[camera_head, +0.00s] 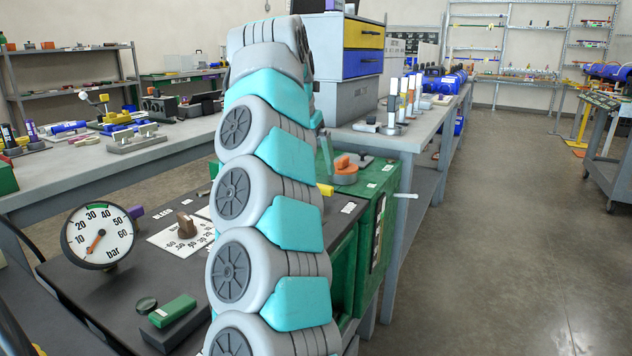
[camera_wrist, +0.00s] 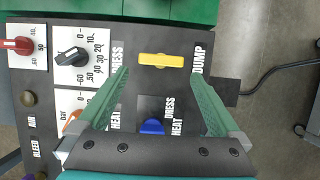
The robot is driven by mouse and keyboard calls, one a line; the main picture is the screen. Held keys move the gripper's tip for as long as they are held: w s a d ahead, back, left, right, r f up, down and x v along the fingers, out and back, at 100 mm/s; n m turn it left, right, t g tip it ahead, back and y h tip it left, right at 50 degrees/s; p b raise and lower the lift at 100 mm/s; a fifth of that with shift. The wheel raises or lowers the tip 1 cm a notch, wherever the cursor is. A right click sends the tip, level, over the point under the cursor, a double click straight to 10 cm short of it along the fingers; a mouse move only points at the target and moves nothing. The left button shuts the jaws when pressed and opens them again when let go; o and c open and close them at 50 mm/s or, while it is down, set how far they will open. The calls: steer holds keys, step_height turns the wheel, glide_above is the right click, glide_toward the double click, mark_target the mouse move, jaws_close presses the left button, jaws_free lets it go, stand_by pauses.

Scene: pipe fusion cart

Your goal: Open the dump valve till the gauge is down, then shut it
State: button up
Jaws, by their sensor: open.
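The yellow dump valve handle (camera_wrist: 161,60) lies crosswise on the dark panel in the wrist view, beside the DUMP label. My gripper (camera_wrist: 159,78) is open and empty, its green fingers on either side of the handle's line and apart from it. A bit of yellow (camera_head: 325,189) shows right of my arm in the head view, probably the same handle. The round white gauge (camera_head: 97,233), marked in bar, stands at the left of the panel. Its orange needle points to the lower left, below the 10 mark.
A blue handle (camera_wrist: 152,127) lies between my fingers, lower in the wrist view. A black knob (camera_wrist: 72,57), a red knob (camera_wrist: 15,43) and an orange knob (camera_wrist: 70,120) are to the left. A green block (camera_wrist: 150,10) borders the panel's top.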

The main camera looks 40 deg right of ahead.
steer(key=shift+b+x, duration=0.8)
steer(key=shift+x, duration=2.3)
steer(key=shift+c, duration=0.2)
steer(key=c, duration=1)
steer(key=shift+o, duration=0.2)
steer(key=shift+s+n+b, duration=0.1)
steer(key=shift+n+b, duration=0.2)
steer(key=shift+n, duration=0.3)
steer(key=o, duration=1)
